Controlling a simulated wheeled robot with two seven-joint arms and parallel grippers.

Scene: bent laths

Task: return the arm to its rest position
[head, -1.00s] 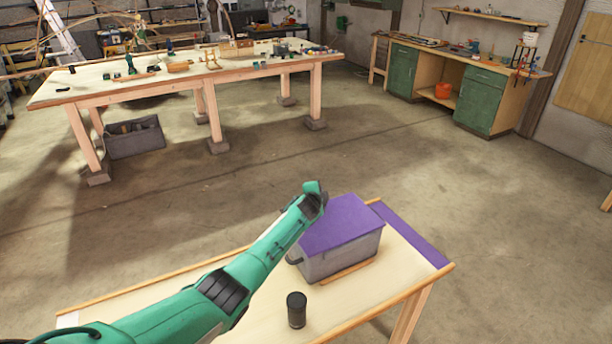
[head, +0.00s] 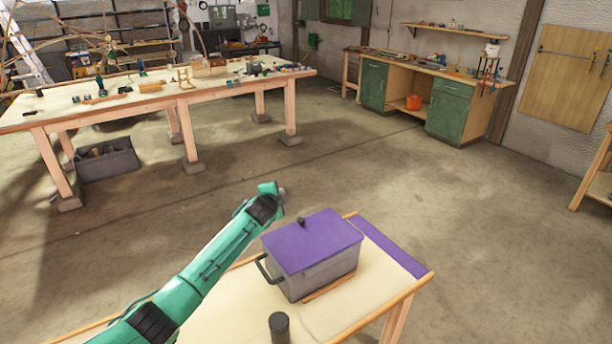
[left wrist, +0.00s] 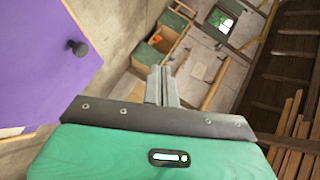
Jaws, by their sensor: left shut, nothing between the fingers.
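My left arm reaches in from the lower left in the head view. Its gripper (head: 281,194) is raised in the air, just left of and behind a grey box with a purple lid, apart from it. In the left wrist view the gripper's fingers (left wrist: 162,84) are together, with nothing between them. My right gripper does not show in any view.
The grey box (head: 318,278) with its purple lid (head: 312,240) and dark knob stands on a small wooden table (head: 355,312). A dark cylinder (head: 279,328) stands in front. A long workbench (head: 60,112) is at the back left, a green-doored bench (head: 447,112) at the back right. Open floor lies between.

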